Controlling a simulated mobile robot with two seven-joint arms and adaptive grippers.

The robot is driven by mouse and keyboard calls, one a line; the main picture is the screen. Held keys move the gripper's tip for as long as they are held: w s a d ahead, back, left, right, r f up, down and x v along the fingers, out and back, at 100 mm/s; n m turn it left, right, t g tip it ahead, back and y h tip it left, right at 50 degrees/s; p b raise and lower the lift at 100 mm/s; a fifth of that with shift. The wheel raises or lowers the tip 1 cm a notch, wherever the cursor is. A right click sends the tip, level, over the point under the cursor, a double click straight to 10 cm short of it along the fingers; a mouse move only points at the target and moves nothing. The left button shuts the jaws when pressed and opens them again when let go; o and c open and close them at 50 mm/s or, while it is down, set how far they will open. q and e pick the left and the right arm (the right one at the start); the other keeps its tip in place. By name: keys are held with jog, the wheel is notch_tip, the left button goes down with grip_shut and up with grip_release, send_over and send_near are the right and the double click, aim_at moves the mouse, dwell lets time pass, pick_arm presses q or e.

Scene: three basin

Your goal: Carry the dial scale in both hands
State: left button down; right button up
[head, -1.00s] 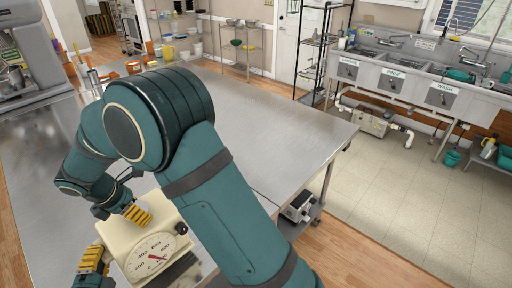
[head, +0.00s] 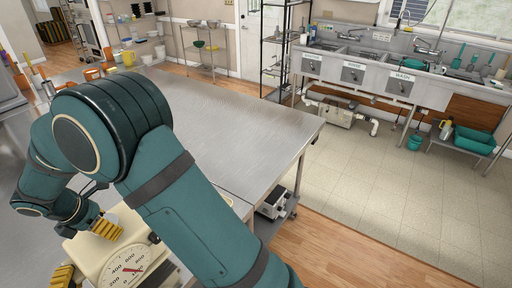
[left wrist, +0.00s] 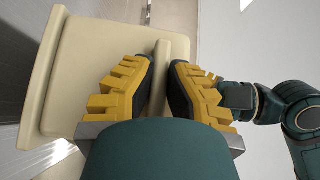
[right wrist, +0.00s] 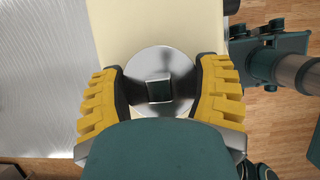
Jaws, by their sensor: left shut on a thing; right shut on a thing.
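The cream dial scale (head: 88,247), with its round white face and red pointer, is at the lower left of the head view, partly cut off by the frame's bottom. My left gripper (head: 62,276) is at its left side. In the left wrist view my left gripper (left wrist: 165,75) is shut on a narrow cream rib of the scale (left wrist: 90,50). My right gripper (head: 108,228) is at the scale's far side. In the right wrist view my right gripper's fingers (right wrist: 160,88) clasp a round metal disc with a square centre on the scale (right wrist: 150,25).
A long steel table (head: 225,110) lies behind and beside the scale, its top mostly bare. A boxy device (head: 272,203) sits on its lower shelf. A three-bay sink (head: 400,80) and a black rack (head: 284,50) stand beyond. The tiled floor (head: 375,175) at the right is open.

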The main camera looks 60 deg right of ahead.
jog(key=shift+r, duration=0.1)
jog(key=shift+r+p, duration=0.3)
jog(key=shift+p, duration=0.05)
jog(key=shift+a, duration=0.35)
pick_arm(q)
jog(key=shift+a+r, duration=0.3)
pick_arm(e)
jog(key=shift+d, duration=0.15)
